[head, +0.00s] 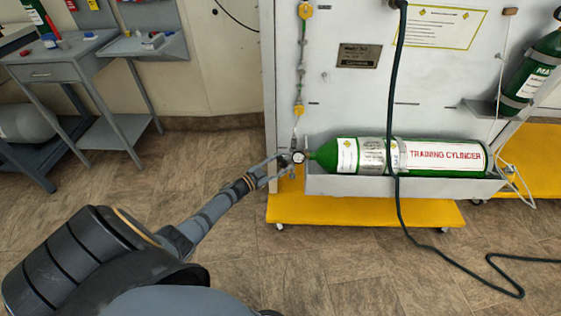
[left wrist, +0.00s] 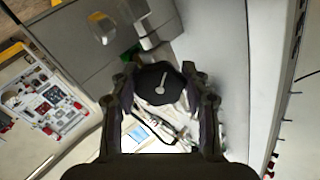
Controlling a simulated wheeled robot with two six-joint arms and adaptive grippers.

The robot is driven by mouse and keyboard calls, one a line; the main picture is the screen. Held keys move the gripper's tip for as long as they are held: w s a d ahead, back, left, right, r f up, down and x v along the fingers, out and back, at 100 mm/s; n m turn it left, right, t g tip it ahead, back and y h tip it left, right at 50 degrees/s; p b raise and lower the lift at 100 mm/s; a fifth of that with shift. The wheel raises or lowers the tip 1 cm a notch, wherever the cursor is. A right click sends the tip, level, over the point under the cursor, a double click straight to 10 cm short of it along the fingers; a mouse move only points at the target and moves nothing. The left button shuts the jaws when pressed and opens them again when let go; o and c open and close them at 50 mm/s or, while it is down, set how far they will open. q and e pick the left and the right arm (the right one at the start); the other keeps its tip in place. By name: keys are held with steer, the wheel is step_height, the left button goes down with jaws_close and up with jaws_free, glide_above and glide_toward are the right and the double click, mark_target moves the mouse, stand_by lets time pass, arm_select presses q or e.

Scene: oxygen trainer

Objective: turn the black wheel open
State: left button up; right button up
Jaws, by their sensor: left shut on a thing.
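The black wheel (left wrist: 152,90) shows in the left wrist view as a dark, many-sided knob with a pale pointer-like mark on its face. My left gripper (left wrist: 160,74) has one finger on each side of it and is shut on it. In the head view my left gripper (head: 282,160) reaches the valve end of the green training cylinder (head: 325,153), beside a small round gauge (head: 298,157). The wheel is too small and covered to make out there. My right gripper is in neither view.
The cylinder lies in a grey tray (head: 340,186) on a panel stand with a yellow base (head: 365,208). A dark hose (head: 393,110) hangs across the cylinder to the floor. A grey desk (head: 60,68) stands at left; the floor between is clear.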

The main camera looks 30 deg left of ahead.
arm_select(q)
steer(key=n+p, duration=0.1)
steer(key=n, duration=0.3)
steer(key=shift+d+f+n+p, duration=0.15)
steer(key=shift+n+p, duration=0.3)
steer(key=shift+n, duration=1.35)
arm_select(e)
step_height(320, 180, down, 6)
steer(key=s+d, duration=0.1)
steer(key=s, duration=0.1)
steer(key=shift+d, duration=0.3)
arm_select(q)
steer(key=shift+s, duration=0.1)
steer(key=o, duration=1.2)
steer(key=shift+c, duration=0.2)
steer(key=shift+s, duration=0.3)
steer(key=v, duration=1.1)
